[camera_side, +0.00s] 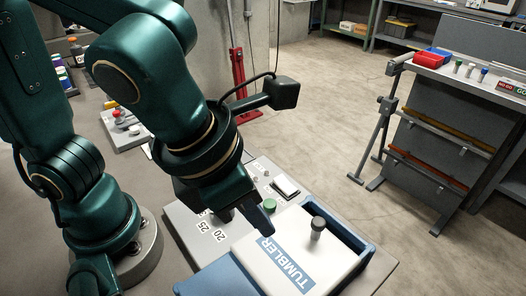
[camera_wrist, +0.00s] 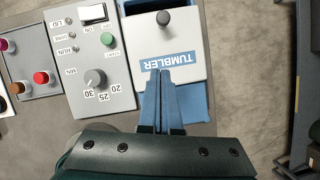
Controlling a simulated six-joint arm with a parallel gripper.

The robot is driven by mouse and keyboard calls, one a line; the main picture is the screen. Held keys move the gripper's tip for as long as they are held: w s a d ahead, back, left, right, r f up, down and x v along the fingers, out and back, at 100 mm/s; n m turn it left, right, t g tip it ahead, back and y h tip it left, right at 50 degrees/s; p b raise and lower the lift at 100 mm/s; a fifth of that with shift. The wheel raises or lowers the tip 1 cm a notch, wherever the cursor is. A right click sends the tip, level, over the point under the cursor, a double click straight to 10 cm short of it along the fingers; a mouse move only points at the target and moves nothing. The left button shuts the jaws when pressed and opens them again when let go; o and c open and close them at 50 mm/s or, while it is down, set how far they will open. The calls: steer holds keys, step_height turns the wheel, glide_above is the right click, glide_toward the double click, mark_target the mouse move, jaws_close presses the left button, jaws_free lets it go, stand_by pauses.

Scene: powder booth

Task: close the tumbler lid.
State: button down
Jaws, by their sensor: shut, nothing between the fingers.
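The tumbler is a blue box (camera_side: 366,256) with a cream lid (camera_side: 335,262) that carries a dark upright knob (camera_side: 317,228) and a blue TUMBLER label. In the wrist view the lid (camera_wrist: 190,35) lies flat, with the knob (camera_wrist: 163,18) near its far end. A strip of blue box shows past that end, and blue (camera_wrist: 196,103) shows at the near side too. My gripper (camera_wrist: 160,75) is shut and empty, its fingertips at the label's edge. In the side view my gripper (camera_side: 266,226) is just left of the label; contact with the lid is unclear.
A grey control panel (camera_wrist: 120,75) with a dial, green START button (camera_wrist: 107,39) and white switch (camera_wrist: 92,12) adjoins the box on the left. A small unit with coloured knobs (camera_wrist: 41,78) stands farther left. A shelf stand (camera_side: 440,130) is well away across the floor.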

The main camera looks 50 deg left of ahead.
mark_target(309, 239)
steer(key=x, duration=0.5)
steer(key=shift+a, duration=0.1)
steer(key=w, duration=0.1)
steer(key=w+d, duration=0.1)
steer(key=w, duration=0.1)
steer(key=shift+w, duration=0.1)
steer(key=shift+w+d, duration=0.1)
steer(key=shift+w, duration=0.25)
steer(key=shift+w, duration=2.45)
steer(key=shift+r, duration=0.1)
